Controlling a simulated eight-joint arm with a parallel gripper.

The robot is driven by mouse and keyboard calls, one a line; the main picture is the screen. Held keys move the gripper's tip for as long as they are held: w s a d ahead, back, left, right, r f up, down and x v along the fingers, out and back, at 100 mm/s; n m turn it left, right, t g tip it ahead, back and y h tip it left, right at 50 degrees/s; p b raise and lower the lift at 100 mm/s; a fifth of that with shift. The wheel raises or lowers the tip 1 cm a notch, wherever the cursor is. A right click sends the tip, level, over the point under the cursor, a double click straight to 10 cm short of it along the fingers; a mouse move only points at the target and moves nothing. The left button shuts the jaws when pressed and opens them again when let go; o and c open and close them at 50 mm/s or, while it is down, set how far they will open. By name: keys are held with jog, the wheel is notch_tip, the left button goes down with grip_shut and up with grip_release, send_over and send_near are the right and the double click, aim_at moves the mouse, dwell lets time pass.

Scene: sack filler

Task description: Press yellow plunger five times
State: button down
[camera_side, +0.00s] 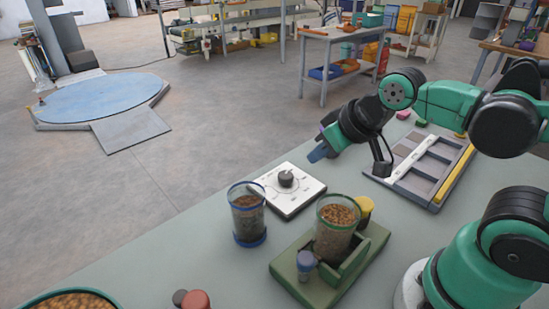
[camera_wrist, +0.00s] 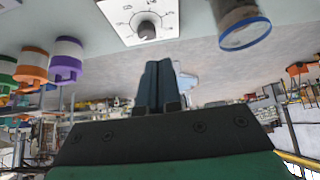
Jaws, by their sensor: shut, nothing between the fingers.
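A yellow-topped plunger (camera_side: 365,207) stands on the green base (camera_side: 345,283), behind and right of a green-rimmed clear jar of brown grains (camera_side: 336,232). The jar partly hides its lower part. A blue-topped plunger (camera_side: 306,263) stands at the near left of the same base. My gripper (camera_side: 318,154) is up and back from the base, left of the yellow plunger and above the table's far side. Its fingers are shut and empty, and they also show in the wrist view (camera_wrist: 158,75). The yellow plunger is not visible in the wrist view.
A white dial panel (camera_side: 303,198) lies between my gripper and the base, beside a blue-rimmed jar (camera_side: 247,217). A divided grey tray (camera_side: 412,165) lies at right. A grain bowl (camera_side: 68,301) and red knob (camera_side: 196,300) sit near the front. The wrist view shows several coloured cylinders (camera_wrist: 66,60).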

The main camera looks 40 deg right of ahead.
notch_tip(320, 180, up, 5)
jog(key=m+g+y, duration=0.2)
jog(key=m+y, duration=0.3)
jog(key=m, duration=1.4)
send_over(367, 203)
jog(key=shift+f, duration=0.2)
notch_tip(367, 203, down, 7)
jog(key=shift+w+d+f, duration=0.1)
jog(key=shift+f, duration=0.85)
jog(key=shift+f, duration=0.4)
